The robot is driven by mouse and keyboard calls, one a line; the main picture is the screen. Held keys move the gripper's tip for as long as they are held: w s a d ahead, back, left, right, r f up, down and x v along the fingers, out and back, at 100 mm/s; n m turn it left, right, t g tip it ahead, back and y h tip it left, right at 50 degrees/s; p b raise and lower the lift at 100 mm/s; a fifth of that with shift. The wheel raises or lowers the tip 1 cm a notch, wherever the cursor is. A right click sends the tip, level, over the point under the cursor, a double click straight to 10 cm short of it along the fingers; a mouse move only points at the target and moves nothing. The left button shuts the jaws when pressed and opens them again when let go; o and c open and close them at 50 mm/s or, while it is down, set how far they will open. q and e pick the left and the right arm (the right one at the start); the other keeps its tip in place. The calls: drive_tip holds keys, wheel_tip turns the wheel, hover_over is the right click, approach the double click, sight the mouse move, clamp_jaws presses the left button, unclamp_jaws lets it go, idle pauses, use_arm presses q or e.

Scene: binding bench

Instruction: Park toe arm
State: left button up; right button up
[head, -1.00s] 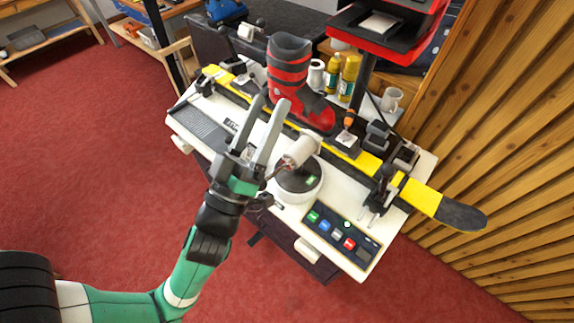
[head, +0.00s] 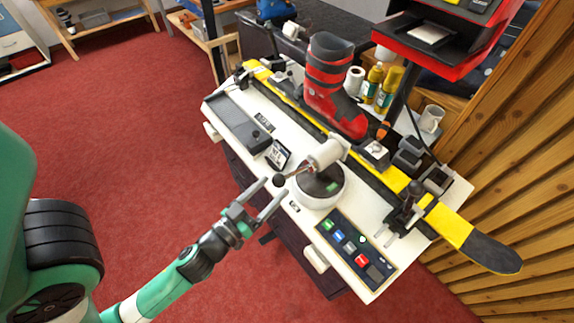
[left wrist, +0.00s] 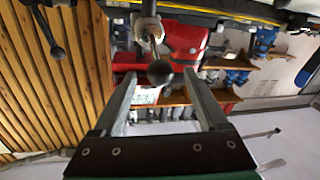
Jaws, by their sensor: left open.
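I take the toe arm to be the lever on the round white unit (head: 318,190): a white cylinder (head: 325,154) with a thin rod ending in a black ball knob (head: 279,180). My left gripper (head: 275,187) is open at the bench's near edge, its fingertips close to the knob. In the left wrist view the knob (left wrist: 159,72) appears between the tips of the open fingers (left wrist: 163,78), with space on both sides. I cannot tell whether it lies within their reach in depth. My right gripper is not in view.
A button panel (head: 352,245) lies right of the unit, a small display (head: 278,154) behind the knob. A black clamp (head: 408,212) stands at right. Open floor lies left.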

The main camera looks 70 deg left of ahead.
use_arm(q)
drive_tip(key=p+x, duration=0.2)
drive_tip(key=x, duration=0.4)
drive_tip(key=shift+w+a+r+p, duration=0.15)
drive_tip(key=shift+r+p, duration=0.05)
drive_tip(key=shift+p, duration=0.15)
drive_tip(key=shift+w+a+f, duration=0.1)
drive_tip(key=shift+w, duration=0.15)
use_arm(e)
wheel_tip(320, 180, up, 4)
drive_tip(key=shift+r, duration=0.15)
use_arm(q)
clamp_jaws()
idle(0.4)
